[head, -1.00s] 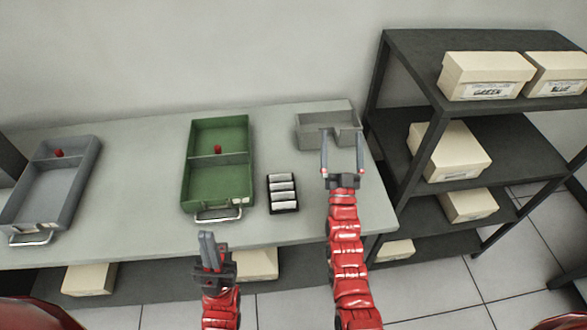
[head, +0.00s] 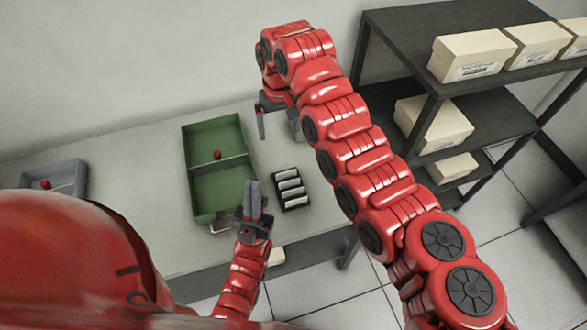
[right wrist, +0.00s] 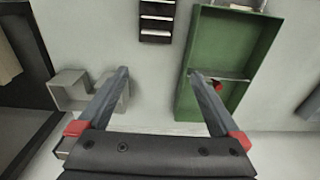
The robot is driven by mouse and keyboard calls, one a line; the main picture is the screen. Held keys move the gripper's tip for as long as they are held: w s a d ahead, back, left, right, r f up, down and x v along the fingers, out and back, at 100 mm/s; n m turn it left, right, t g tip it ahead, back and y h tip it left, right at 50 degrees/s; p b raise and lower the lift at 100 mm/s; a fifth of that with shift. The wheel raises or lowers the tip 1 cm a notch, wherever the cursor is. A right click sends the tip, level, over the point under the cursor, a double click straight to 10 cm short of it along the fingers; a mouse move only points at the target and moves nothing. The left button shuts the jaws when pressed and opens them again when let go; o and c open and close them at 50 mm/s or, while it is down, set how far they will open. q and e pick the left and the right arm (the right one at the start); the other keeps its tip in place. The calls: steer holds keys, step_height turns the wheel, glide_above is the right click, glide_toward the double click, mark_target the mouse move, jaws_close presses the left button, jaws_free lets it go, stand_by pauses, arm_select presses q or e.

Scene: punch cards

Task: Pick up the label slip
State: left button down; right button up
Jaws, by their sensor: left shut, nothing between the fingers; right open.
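White label slips (head: 290,187) sit stacked in rows in a small black holder (head: 295,206) on the table, right of the green tray. The slips also show at the top of the right wrist view (right wrist: 157,17). I cannot tell them apart further. My right gripper (right wrist: 160,72) is open and empty, pointing down above the table beyond the holder; in the head view its arm partly hides it. My left gripper (head: 253,192) is shut and empty near the table's front edge, in front of the green tray and left of the holder.
The green tray (head: 188,172) holds a red piece (head: 217,155). A grey tray (head: 68,166) with another red piece lies left, partly behind my arm. A grey divided bin (right wrist: 70,103) shows in the right wrist view. A dark shelf (head: 440,85) with cream boxes stands right.

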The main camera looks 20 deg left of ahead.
steer(key=b, duration=0.3)
glide_above(291, 173)
steer(key=a, duration=0.2)
step_height(291, 173, down, 12)
steer(key=f, duration=0.4)
steer(key=shift+s+d+f, duration=0.35)
steer(key=c, duration=1.1)
steer(key=shift+r, duration=0.15)
